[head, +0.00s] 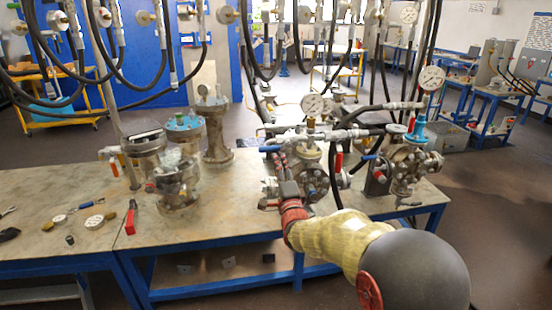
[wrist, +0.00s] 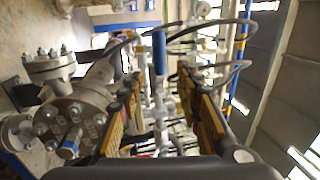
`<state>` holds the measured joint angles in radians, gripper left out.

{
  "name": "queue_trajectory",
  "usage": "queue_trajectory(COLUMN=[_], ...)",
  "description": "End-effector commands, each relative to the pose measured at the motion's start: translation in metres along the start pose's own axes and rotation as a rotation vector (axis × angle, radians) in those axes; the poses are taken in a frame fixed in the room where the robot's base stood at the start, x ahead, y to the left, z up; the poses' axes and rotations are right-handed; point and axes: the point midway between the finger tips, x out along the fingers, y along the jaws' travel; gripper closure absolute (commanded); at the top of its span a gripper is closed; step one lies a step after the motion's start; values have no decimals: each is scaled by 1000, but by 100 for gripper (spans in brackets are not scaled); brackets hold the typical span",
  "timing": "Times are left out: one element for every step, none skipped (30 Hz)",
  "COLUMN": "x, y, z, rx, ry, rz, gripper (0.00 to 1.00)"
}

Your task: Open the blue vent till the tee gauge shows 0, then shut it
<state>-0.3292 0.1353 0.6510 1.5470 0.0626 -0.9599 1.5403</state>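The blue vent handle (head: 270,148) sticks out to the left of the tee fitting on the middle vessel (head: 315,182). In the wrist view the blue handle (wrist: 159,52) stands ahead, in line with the gap between my fingers. A round white gauge (head: 313,104) sits above the tee; its needle is too small to read. My gripper (head: 280,170) is just below the blue handle in the head view. In the wrist view my gripper (wrist: 166,95) is open, with a finger on each side of the gap and nothing clearly held.
A red lever (head: 339,160) hangs beside the middle vessel. Other flanged vessels (head: 216,130) stand to the left. Black hoses hang overhead. The bench's left part (head: 40,190) is partly clear, with loose tools.

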Motion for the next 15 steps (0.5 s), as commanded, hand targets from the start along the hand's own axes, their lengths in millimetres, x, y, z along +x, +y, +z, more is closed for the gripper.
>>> queue_trajectory(x=[-7,-10,-14,-16,-18,-20,-21,-22,-22,-23,-23,-23,-23,-23,-22], y=[0,0,-1,-1,0,0,0,0,0,0,0,0,0,0,0], z=[0,0,0,0,0,0,0,0,0,0,0,0,0,0,0], rx=[0,0,0,0,0,0,0,0,0,0,0,0,0,0,0], ry=[0,0,0,0,0,0,0,0,0,0,0,0,0,0,0], rz=[2,1,-1,-1,0,0,1,1,0,0,0,0,0,0,0], gripper=[66,66,66,66,66,66,66,66,66,66,66,66,66,66,66])
